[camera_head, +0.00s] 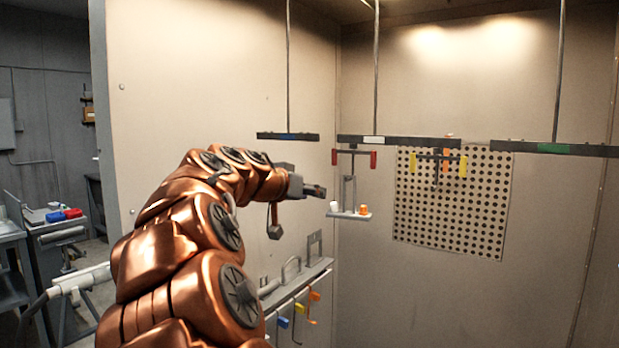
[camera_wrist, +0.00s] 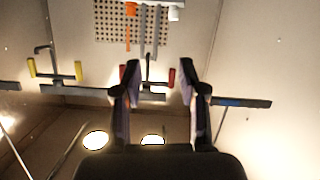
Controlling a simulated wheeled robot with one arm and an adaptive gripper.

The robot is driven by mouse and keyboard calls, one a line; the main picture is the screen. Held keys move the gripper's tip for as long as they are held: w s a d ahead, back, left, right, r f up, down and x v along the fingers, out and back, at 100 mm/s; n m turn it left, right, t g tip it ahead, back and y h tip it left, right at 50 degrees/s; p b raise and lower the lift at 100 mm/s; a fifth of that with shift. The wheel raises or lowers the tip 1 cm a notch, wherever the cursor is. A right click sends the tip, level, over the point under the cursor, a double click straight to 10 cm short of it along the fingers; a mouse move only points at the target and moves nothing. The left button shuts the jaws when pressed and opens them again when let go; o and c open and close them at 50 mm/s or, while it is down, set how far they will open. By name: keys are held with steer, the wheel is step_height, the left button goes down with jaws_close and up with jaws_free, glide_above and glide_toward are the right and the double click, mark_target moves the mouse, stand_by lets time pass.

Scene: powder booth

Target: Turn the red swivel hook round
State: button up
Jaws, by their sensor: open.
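The red swivel hook (camera_head: 373,159) hangs under the middle overhead bar (camera_head: 420,142). It has a dark crossbar with a red tip at each end. A grey hanger with a small tray (camera_head: 345,216) hangs below it, carrying a white and an orange piece. My gripper (camera_head: 321,191) is left of the hanger and lower than the crossbar, apparently empty. In the wrist view, which looks upside down, my gripper (camera_wrist: 160,67) has its fingers spread. One red tip (camera_wrist: 171,77) shows between them; the other is partly hidden by the left finger. No contact is visible.
A yellow-tipped swivel hook (camera_head: 412,163) hangs to the right, before a perforated panel (camera_head: 480,205). A blue-marked bar (camera_head: 287,136) and a green-marked bar (camera_head: 555,148) hang either side. Below my arm is a grey rack (camera_head: 300,285) with coloured hooks.

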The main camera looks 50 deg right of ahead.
mark_target(333, 160)
steer(key=w+d+r+h, duration=0.1)
steer(key=d, duration=0.4)
steer(key=w+d+r+m+h+p, duration=0.1)
steer(key=w+d+r, duration=0.1)
steer(key=d, duration=0.3)
steer(key=w+d+r+h+p, duration=0.1)
steer(key=d+r, duration=0.1)
steer(key=d, duration=0.3)
steer(key=shift+w+d+m+h, duration=0.2)
steer(key=shift+w+m+h, duration=0.1)
steer(key=shift+d, duration=1.05)
steer(key=shift+d+r, duration=0.15)
steer(key=shift+d, duration=0.15)
steer(key=c, duration=0.7)
